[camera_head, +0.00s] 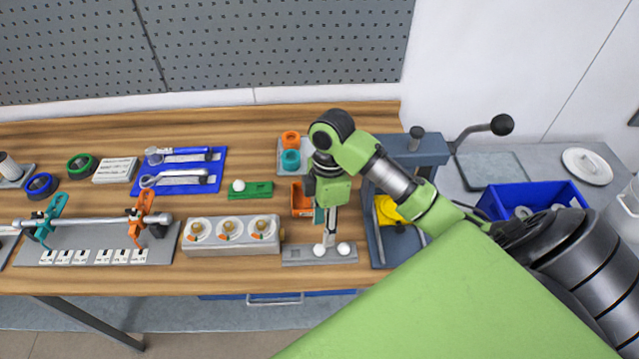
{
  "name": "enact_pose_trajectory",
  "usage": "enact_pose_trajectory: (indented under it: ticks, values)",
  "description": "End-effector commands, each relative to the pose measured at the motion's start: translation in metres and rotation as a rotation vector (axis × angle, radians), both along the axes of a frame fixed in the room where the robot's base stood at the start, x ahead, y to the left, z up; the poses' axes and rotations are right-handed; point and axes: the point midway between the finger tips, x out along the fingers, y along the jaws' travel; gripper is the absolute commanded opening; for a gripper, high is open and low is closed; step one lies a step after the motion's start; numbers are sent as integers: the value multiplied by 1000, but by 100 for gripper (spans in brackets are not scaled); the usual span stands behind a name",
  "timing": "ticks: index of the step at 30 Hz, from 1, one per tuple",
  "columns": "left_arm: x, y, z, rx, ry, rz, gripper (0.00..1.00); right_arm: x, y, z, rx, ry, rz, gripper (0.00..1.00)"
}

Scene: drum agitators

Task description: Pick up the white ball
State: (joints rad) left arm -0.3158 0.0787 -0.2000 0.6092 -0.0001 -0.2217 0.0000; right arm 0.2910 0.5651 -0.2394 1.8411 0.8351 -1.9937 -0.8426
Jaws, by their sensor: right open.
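One white ball (239,185) sits on a green block (262,190) left of my right arm. Two more white balls, a left one (319,249) and a right one (344,249), rest on a grey tray (295,254) near the table's front edge. My right gripper (328,240) points down over this tray, close to the left ball there. It is open, and no ball shows lifted. The fingers are small in view, so I cannot tell whether they touch the ball. My left gripper is out of view.
A grey box with three dials (230,252) stands left of the tray. An orange bin (299,200) lies behind it, partly hidden by my gripper. A dark press frame (376,235) stands close on the right. Bare wood (215,210) shows around the green block.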

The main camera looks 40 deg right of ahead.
Motion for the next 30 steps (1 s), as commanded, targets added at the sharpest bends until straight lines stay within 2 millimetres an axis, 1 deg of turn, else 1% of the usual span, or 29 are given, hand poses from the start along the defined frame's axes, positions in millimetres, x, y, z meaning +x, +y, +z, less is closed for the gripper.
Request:
enact_pose_trajectory:
  ticks: [1, 5, 8, 10, 12, 15, 18, 25, 26, 27, 30]
  values:
    - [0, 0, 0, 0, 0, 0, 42, -1, 1, -5, 1, 2, -1, 40]
    - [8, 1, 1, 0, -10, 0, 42, -2, 2, -13, 0, 1, -2, 40]
    - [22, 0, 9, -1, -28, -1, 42, -4, 6, -19, 1, 3, -1, 40]
    - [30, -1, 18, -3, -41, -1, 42, -7, 11, -28, 2, 6, 0, 40]
    - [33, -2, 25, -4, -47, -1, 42, -9, 15, -38, 2, 6, 0, 40]
    - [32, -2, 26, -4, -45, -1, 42, -9, 15, -53, 1, 3, -3, 40]
    - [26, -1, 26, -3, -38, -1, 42, -10, 16, -60, -1, 1, -2, 40]
    - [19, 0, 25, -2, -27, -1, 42, -9, 16, -63, -1, -1, -1, 40]
    - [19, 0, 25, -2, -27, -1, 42, -9, 16, -63, -1, -1, -1, 32]
    - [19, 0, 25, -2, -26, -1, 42, -9, 16, -62, -1, -1, -1, 22]
    - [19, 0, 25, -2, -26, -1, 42, -9, 16, -62, -1, -1, -1, 0]
